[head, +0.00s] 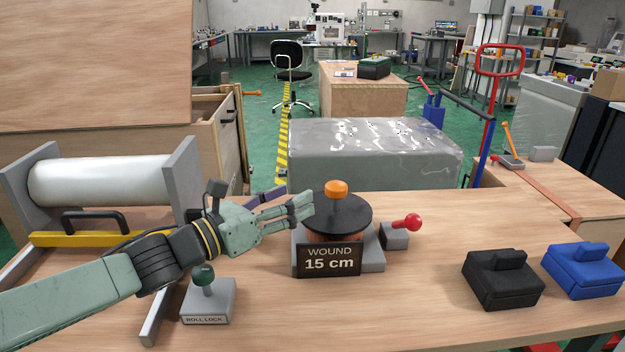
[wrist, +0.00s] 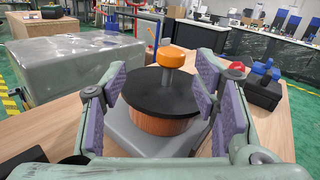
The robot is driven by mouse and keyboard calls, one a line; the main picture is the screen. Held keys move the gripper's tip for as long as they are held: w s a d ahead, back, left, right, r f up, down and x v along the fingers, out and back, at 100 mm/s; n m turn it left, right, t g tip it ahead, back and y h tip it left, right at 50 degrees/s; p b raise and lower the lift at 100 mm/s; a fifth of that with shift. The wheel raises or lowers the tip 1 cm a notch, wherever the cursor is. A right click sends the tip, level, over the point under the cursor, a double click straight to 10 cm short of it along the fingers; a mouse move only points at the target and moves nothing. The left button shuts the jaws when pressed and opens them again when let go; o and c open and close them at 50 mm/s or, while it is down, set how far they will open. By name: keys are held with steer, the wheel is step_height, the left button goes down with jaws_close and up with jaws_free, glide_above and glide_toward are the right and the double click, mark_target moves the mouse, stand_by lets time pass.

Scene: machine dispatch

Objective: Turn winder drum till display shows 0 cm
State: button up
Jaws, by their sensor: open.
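The winder drum has a black round top (head: 338,212) with an orange knob (head: 336,188) standing up from it. Its orange-brown side (wrist: 160,121) shows below the top in the wrist view. The display (head: 329,261) in front of the drum reads "WOUND 15 cm". My gripper (head: 300,203) is at the left edge of the drum in the head view. In the wrist view its purple-padded fingers (wrist: 160,88) are open and spread, with the drum and the orange knob (wrist: 170,57) showing between them. I cannot tell whether a finger touches the drum.
A red-knobbed lever (head: 406,222) stands right of the drum. A green-knobbed lever on a "ROLL LOCK" base (head: 208,300) is in front of my arm. A white roll (head: 100,181) lies in a grey stand at left. Black (head: 502,279) and blue (head: 585,270) cases sit at right.

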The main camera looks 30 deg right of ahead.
mark_target(328, 191)
steer(key=d, duration=0.3)
steer(key=d+m+p, duration=0.1)
steer(key=d, duration=0.2)
steer(key=d+m+g+p, duration=0.1)
steer(key=d, duration=0.2)
steer(key=shift+s+d+f, duration=0.2)
steer(key=shift+s+f, duration=0.15)
steer(key=shift+w+d+f+p, duration=0.1)
steer(key=shift+d+p, duration=0.25)
steer(key=shift+d, duration=0.3)
steer(key=shift+c, duration=0.4)
jaws_close()
